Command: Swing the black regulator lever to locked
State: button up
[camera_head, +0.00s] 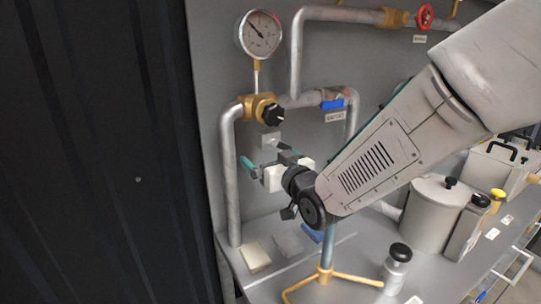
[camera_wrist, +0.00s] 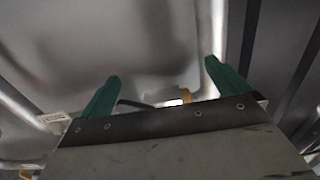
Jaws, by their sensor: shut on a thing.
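The brass regulator body (camera_head: 258,106) sits on the grey pipe below the round gauge, with a black knob (camera_head: 273,115) on its front. My gripper (camera_head: 276,163) is below that knob in the head view, its teal fingers spread to either side. In the wrist view my gripper (camera_wrist: 160,88) shows its two fingers well apart. A thin black bar (camera_wrist: 132,103), which looks like the regulator lever, lies between them beside a small brass part (camera_wrist: 186,95). My gripper is shut on it, but the contact is largely hidden.
A pressure gauge (camera_head: 260,34) stands above the regulator. A blue valve handle (camera_head: 332,104) and a red handwheel (camera_head: 425,17) are on the pipes to the right. A silver pot (camera_head: 432,215) and a black-capped bottle (camera_head: 397,270) stand on the bench.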

jog(key=shift+s+d+r, duration=0.25)
jog(key=shift+s, duration=0.25)
jog(key=shift+s+d+r, duration=0.2)
jog(key=shift+s, duration=0.25)
jog(key=shift+v, duration=1.05)
jog(key=shift+c, duration=0.3)
jog(key=shift+s+d, duration=0.15)
jog(key=shift+s, duration=0.25)
jog(key=c, duration=0.9)
jog(key=shift+s+d+f, duration=0.2)
jog(key=shift+s+d, duration=0.65)
jog(key=shift+d, duration=0.05)
